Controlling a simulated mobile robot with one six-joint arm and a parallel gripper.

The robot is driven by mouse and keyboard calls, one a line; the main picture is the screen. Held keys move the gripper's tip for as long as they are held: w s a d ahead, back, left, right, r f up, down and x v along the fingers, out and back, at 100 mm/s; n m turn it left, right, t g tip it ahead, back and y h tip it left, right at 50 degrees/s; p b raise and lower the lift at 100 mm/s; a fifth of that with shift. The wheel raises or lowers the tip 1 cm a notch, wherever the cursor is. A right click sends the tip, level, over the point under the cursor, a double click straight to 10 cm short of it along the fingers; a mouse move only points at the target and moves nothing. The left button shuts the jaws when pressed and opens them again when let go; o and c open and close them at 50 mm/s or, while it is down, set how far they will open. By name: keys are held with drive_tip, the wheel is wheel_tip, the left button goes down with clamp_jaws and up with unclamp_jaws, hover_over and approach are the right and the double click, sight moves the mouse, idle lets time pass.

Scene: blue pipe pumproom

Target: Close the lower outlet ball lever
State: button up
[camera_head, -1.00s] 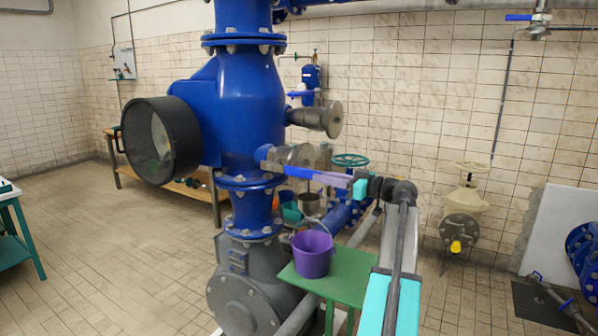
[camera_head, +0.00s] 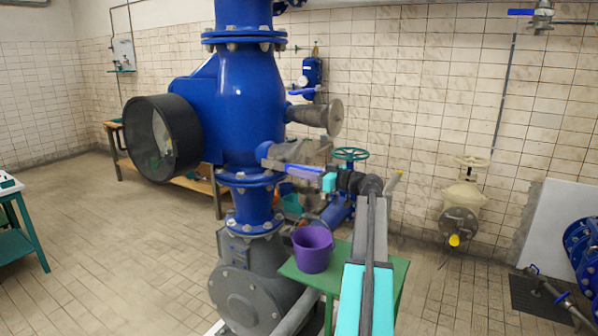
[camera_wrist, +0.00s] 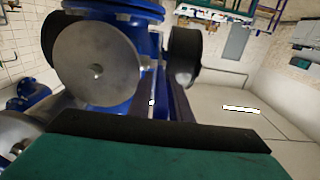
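The lower outlet is a grey stub with a round flange (camera_head: 318,152) on the big blue pump body (camera_head: 250,105). A blue-violet bar, apparently its ball lever (camera_head: 300,168), runs from the blue body towards my gripper (camera_head: 316,175). My gripper, with a teal body, reaches in from the right at the lever's height. In the wrist view a large grey disc (camera_wrist: 95,66) fills the upper left.
A purple bucket (camera_head: 312,250) stands on a green table (camera_head: 345,270) below my arm. A green handwheel (camera_head: 350,154) is behind the gripper. A second outlet stub with a flange (camera_head: 335,117) and another blue lever (camera_head: 302,91) are above. Floor (camera_head: 100,250) at left is clear.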

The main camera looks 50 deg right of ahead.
clamp_jaws()
drive_tip(key=shift+a, duration=0.3)
drive_tip(key=shift+d+f, duration=0.1)
drive_tip(key=shift+d, duration=0.15)
